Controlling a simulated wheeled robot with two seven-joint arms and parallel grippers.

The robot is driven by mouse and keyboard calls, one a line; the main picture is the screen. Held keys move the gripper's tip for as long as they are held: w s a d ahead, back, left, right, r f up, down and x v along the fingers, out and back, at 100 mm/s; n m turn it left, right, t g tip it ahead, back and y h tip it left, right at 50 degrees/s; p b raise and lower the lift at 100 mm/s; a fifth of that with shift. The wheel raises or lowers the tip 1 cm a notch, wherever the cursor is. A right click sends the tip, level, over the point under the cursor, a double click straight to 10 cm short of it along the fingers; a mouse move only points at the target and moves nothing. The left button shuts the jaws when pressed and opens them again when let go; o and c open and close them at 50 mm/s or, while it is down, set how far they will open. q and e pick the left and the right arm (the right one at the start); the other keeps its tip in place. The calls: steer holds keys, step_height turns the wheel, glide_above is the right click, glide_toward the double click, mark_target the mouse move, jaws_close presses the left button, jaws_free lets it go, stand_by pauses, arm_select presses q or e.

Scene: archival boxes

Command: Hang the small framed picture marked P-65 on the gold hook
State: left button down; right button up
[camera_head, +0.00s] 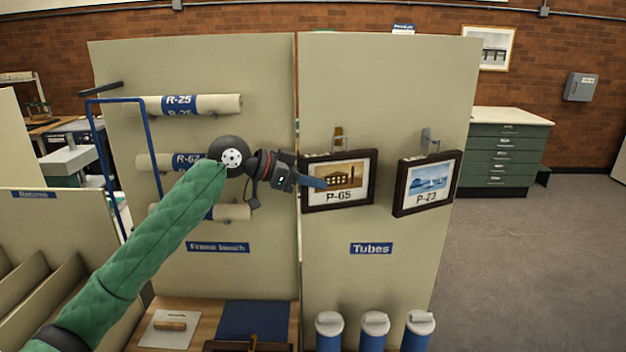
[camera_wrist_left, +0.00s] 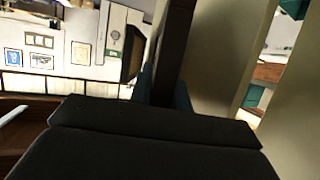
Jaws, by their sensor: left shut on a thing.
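The small framed picture marked P-65 (camera_head: 337,181) has a dark frame and shows a brown building. It hangs nearly upright in front of the panel, just below the gold hook (camera_head: 339,137). I cannot tell whether its hanger is around the hook or only near it. My left gripper (camera_head: 314,182) is shut on the picture's left edge, with a blue fingertip over the frame. In the left wrist view the dark frame (camera_wrist_left: 175,48) shows edge-on between the blue fingers (camera_wrist_left: 166,93). My right gripper is in neither view.
A second framed picture, P-23 (camera_head: 427,183), hangs below a grey hook (camera_head: 427,137) to the right. Rolled tubes (camera_head: 203,104) and a blue rail (camera_head: 92,150) are on the left. White-capped blue tubes (camera_head: 374,330) stand below. A green drawer cabinet (camera_head: 505,158) stands at the right.

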arm_select(q)
steer(key=c, duration=1.2)
jaws_free()
steer(key=shift+c, duration=0.2)
